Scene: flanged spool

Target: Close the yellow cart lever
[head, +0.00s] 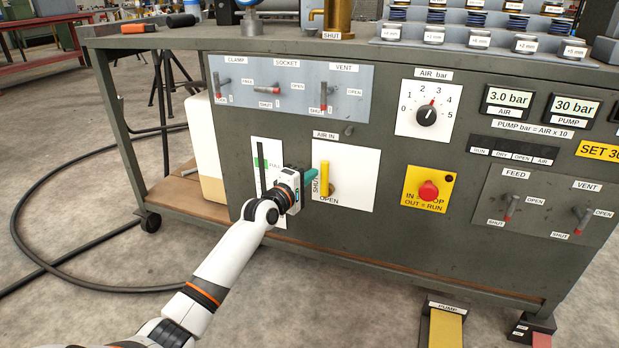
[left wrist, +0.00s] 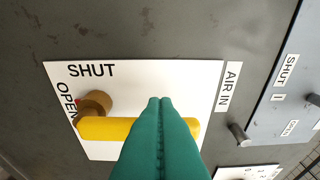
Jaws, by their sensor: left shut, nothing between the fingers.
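The yellow lever (head: 325,178) stands upright on the white AIR IN plate (head: 358,172) on the front of the grey cart. SHUT is printed to its left and OPEN below it. In the left wrist view the lever (left wrist: 105,128) lies across the picture, with its brass pivot (left wrist: 97,103) near one end. My left gripper (head: 310,187) is just left of the lever in the head view. Its green fingers (left wrist: 160,105) are together and empty, and they hide the lever's middle in the left wrist view. I cannot tell whether they touch it. My right gripper is not in view.
Above is a panel with CLAMP, SOCKET and VENT levers (head: 290,88). To the right are the AIR knob (head: 427,115), a red stop button (head: 428,191) and the FEED levers (head: 509,207). A small peg (head: 348,130) sticks out above the AIR IN plate.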

